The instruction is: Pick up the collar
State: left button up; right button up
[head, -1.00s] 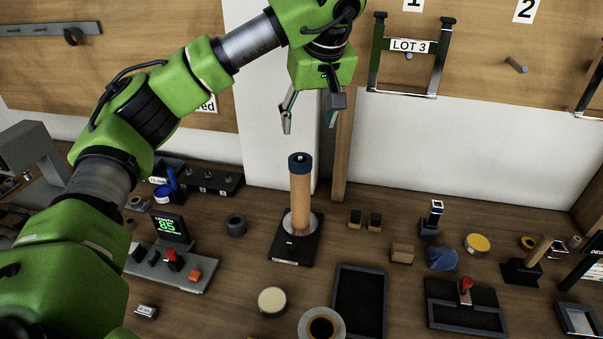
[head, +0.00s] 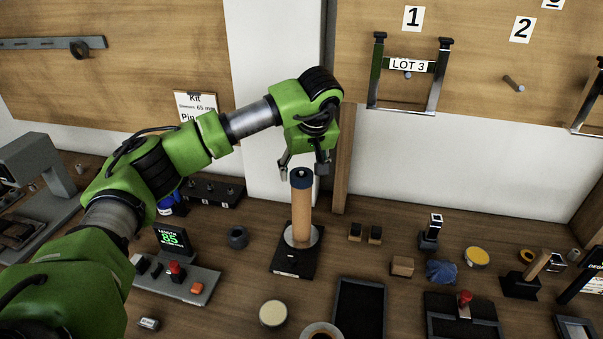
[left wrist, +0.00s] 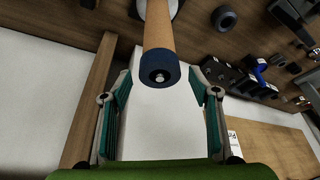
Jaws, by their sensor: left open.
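A dark blue collar-like band (head: 301,179) sits around the top of an upright tan wooden post (head: 301,215). The post stands on a black base (head: 297,264) with a round metal plate. The blue band also shows in the left wrist view (left wrist: 160,68), with a small metal pin at its centre. My left gripper (head: 303,169) is open and points down just above the band, one finger to each side. In the left wrist view the gripper (left wrist: 160,88) has clear gaps between both fingers and the band. My right gripper is not in view.
A dark ring (head: 237,238) lies left of the post, beside a console reading 85 (head: 172,240). A round tin (head: 273,314) and a dark tray (head: 359,308) are in front. A wooden upright (head: 341,160) and the white wall stand close behind.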

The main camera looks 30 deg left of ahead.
pick_arm(q)
jog(key=shift+w+a+f, duration=0.2)
jog(key=shift+f, duration=0.45)
jog(key=c, duration=1.2)
jog(key=shift+r, duration=0.1)
jog(key=shift+r+b, duration=0.45)
jog(key=shift+r, duration=0.15)
jog(key=s+d+r+b, duration=0.1)
jog(key=s+d+r, duration=0.1)
jog(key=s+r, duration=0.2)
jog(key=s+d+r+b, duration=0.1)
jog(key=s+d+r, duration=0.2)
jog(key=s+d+r+b, duration=0.1)
jog(key=s+d+r, duration=0.2)
jog(key=s+r, duration=0.1)
jog(key=shift+s+r, duration=0.35)
jog(key=shift+a, duration=0.1)
